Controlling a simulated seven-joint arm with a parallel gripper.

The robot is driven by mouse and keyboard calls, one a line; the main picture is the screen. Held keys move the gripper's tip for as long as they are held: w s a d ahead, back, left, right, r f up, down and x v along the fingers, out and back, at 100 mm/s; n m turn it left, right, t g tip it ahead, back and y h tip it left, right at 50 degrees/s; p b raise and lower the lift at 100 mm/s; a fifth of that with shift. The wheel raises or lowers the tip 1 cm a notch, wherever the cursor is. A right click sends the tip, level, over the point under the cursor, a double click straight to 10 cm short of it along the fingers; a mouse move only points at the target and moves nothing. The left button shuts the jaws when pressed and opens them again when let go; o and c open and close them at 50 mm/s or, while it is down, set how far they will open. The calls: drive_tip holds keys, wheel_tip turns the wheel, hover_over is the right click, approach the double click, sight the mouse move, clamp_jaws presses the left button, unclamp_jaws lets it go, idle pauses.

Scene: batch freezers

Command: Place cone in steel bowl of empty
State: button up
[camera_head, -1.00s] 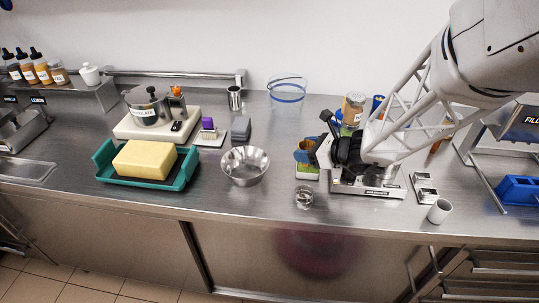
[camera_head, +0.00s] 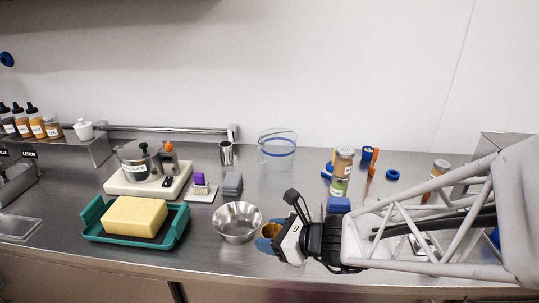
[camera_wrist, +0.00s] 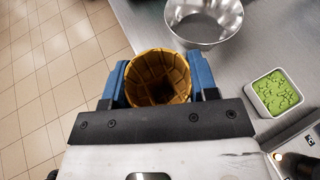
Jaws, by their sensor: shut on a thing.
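My gripper (camera_wrist: 158,85) is shut on a brown waffle cone (camera_wrist: 155,66), with a blue finger on each side of it. The wrist view looks into the cone's open mouth; its tip is hidden. In the head view my gripper (camera_head: 270,238) holds the cone (camera_head: 268,231) just right of the steel bowl (camera_head: 237,221). The bowl is shiny, round and open, and stands on the steel counter. It looks empty. In the wrist view the bowl (camera_wrist: 204,25) lies beyond the cone, up and to the right, apart from it.
A green tray (camera_head: 92,216) with a yellow block (camera_head: 136,216) is left of the bowl. Behind stand a grey block (camera_head: 232,183), a steel cup (camera_head: 226,153) and a clear tub (camera_head: 277,150). A white dish of green bits (camera_wrist: 275,92) is right of my gripper. The counter edge is close.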

drive_tip(key=shift+s+a+r, duration=0.1)
drive_tip(key=shift+s+a, duration=0.1)
drive_tip(key=shift+s, duration=0.7)
drive_tip(key=shift+s+a+r, duration=0.1)
drive_tip(key=shift+s+a, duration=0.05)
drive_tip(key=shift+s, duration=0.7)
drive_tip(key=shift+w, duration=0.1)
drive_tip(key=w+a, duration=0.4)
drive_tip(key=w, duration=0.3)
drive_tip(key=w+a+f, duration=0.1)
drive_tip(key=w+a, duration=0.2)
drive_tip(key=w, duration=0.3)
drive_tip(key=shift+w+a+f, duration=0.3)
drive_tip(key=shift+w+a, duration=0.1)
drive_tip(key=shift+f, duration=1.75)
drive_tip(key=shift+f, duration=0.6)
